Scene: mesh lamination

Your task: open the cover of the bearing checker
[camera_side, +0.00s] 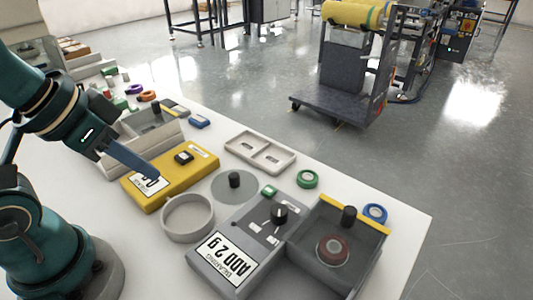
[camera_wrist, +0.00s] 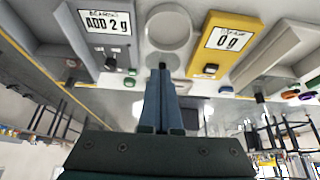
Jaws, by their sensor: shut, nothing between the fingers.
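The grey bearing checker (camera_side: 258,222) stands at the front of the table, with a "BEARING ADD 2 g" label and a black knob on top. Its label panel also shows at the upper left of the wrist view (camera_wrist: 105,40). At its right is a grey box section (camera_side: 318,270) with a yellow strip (camera_side: 345,214) along its far edge. A dark red ring (camera_side: 332,250) shows inside it; I cannot tell whether a clear cover lies over it. My gripper (camera_side: 156,176) is shut and empty, by the yellow scale and apart from the checker. Its fingers also show in the wrist view (camera_wrist: 162,70).
The yellow scale (camera_side: 200,170) reads 0 g. A round grey dish (camera_side: 187,218) and a flat disc with a black knob (camera_side: 229,193) lie between scale and checker.

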